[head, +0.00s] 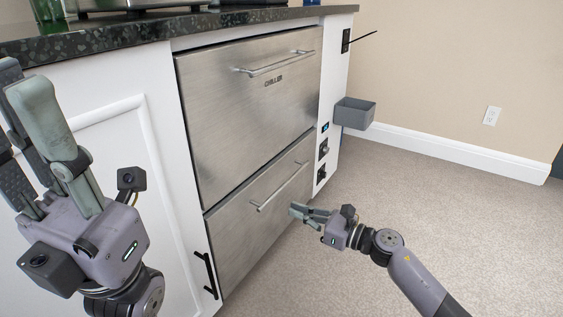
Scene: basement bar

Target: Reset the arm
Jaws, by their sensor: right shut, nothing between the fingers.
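My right gripper (300,213) is grey with pale green-grey fingers. It is shut and empty, pointing left in front of the lower steel drawer (245,215), below and to the right of that drawer's bar handle (278,188). Whether its fingertips touch the drawer front is not clear. My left gripper (22,85) is large at the left edge, fingers pointing up, in front of the white cabinet panel (110,150).
The upper chiller drawer (240,110) and the lower one look closed. A dark stone countertop (120,35) runs above. A grey open bin (354,113) sticks out from the cabinet's right side. The carpet (470,220) at the right is clear.

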